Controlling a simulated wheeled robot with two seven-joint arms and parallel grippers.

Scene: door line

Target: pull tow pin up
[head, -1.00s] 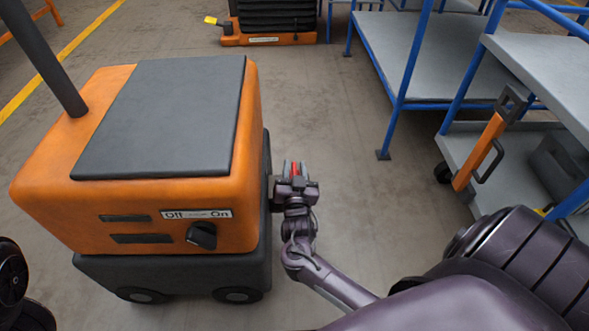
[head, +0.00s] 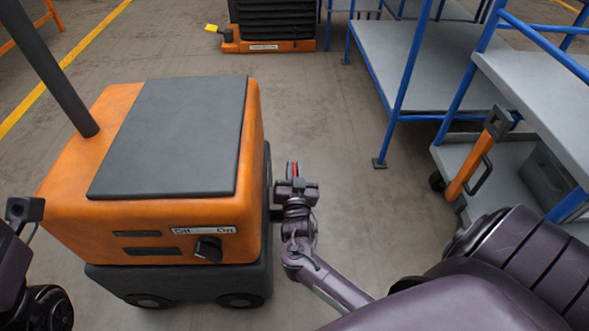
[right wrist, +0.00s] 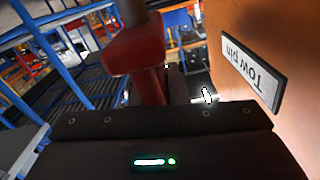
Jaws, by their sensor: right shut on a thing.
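The orange tug (head: 80,190) with a dark top pad stands left of centre in the head view. My right gripper (head: 292,172) is at its right side, shut on the red tow pin (head: 295,168), of which only a sliver shows. In the right wrist view the pin's red head and stem (right wrist: 145,55) rise in front of my dark gripper body. The "Tow pin" label (right wrist: 252,72) appears upside down on the tug's orange side. The pin's lower end is hidden. Part of my left arm, perhaps its gripper (head: 25,209), shows at the left edge.
The tug's Off/On panel has a black knob (head: 208,248). Blue-framed grey carts (head: 540,105) stand at the right, one with an orange handle bar (head: 470,170). Another orange-based machine (head: 268,46) stands at the back. Bare floor (head: 340,120) lies between.

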